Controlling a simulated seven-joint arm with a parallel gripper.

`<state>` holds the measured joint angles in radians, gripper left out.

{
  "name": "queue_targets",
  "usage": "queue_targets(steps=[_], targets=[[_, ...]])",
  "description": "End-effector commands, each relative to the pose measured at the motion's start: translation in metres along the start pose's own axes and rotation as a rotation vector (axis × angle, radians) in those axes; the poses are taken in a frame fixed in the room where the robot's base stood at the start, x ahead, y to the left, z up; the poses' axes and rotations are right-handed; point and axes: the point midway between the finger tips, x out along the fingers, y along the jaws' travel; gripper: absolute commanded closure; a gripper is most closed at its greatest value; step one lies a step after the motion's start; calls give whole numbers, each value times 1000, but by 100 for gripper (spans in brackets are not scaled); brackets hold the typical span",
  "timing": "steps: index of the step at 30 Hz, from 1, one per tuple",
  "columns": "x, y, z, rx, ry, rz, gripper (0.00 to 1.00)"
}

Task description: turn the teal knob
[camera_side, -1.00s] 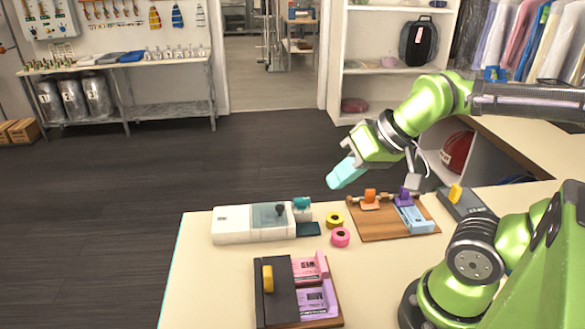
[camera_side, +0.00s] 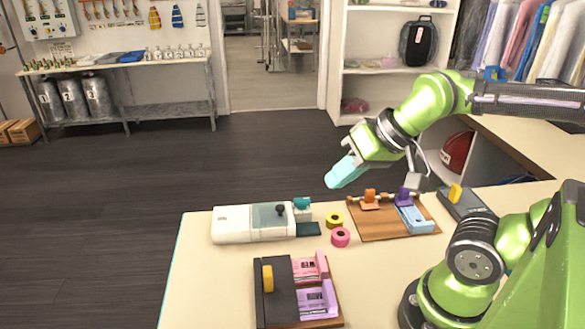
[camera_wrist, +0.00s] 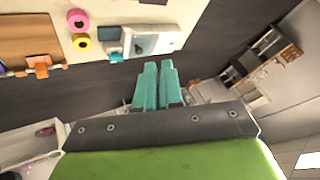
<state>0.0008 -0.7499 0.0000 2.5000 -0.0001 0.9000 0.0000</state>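The teal knob (camera_side: 301,203) sits at the right end of a white machine (camera_side: 232,223) on the table in the side view. In the wrist view, a small teal part by the white machine (camera_wrist: 158,43) looks like the same knob (camera_wrist: 116,57). My gripper (camera_side: 334,181) has teal fingers pointing down and left. It is in the air above and to the right of the knob, apart from it. In the wrist view the two fingers of my gripper (camera_wrist: 158,65) lie side by side, almost touching, with nothing seen between them.
A yellow roll (camera_side: 335,219) and a pink roll (camera_side: 340,237) lie right of the machine. A wooden board (camera_side: 375,226) with orange, purple and blue parts is further right. A dark block with a yellow handle (camera_side: 267,279) and pink and purple pieces is in front.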

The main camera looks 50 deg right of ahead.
Motion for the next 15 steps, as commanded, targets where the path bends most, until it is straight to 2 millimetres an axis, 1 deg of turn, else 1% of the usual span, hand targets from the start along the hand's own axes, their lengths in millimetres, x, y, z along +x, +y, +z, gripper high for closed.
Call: queue_targets(steps=[1,4,6,7,11,15], targets=[[2,2,0,8,-5,7,85],[12,9,-3,31,-40,38,69],[20,13,-14,45,-66,73,59],[24,15,-20,43,-83,92,56],[44,26,-54,-59,-184,169,56],[68,43,-92,-266,-327,213,56]])
